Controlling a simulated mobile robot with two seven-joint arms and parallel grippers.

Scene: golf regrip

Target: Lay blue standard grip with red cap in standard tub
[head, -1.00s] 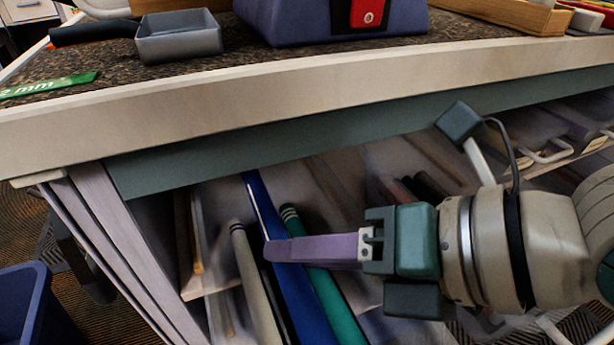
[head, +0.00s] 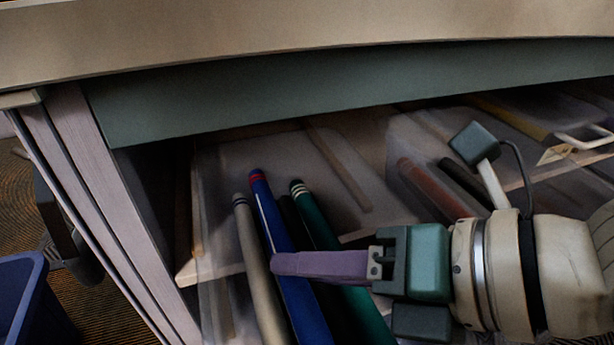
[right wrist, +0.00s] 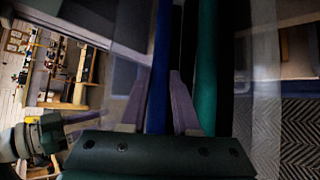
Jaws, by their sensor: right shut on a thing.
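The blue grip with a red cap (head: 287,265) stands tilted, its red end up, among other grips under the bench. My right gripper (head: 277,263) reaches in from the right and is shut on it below the cap. In the right wrist view the blue shaft (right wrist: 160,75) runs between the two purple fingers. A clear tub (head: 205,300) is around the grips, its walls hard to make out; no label shows. My left gripper (right wrist: 80,119) appears only at the left of the right wrist view, small and dark; its jaw state is unclear.
A grey grip (head: 255,265) stands just left of the blue one, and a green grip (head: 318,225) just right. The teal bench rail (head: 300,95) overhangs the grips. More clear tubs (head: 440,140) lie right. A blue bin (head: 20,295) is on the floor left.

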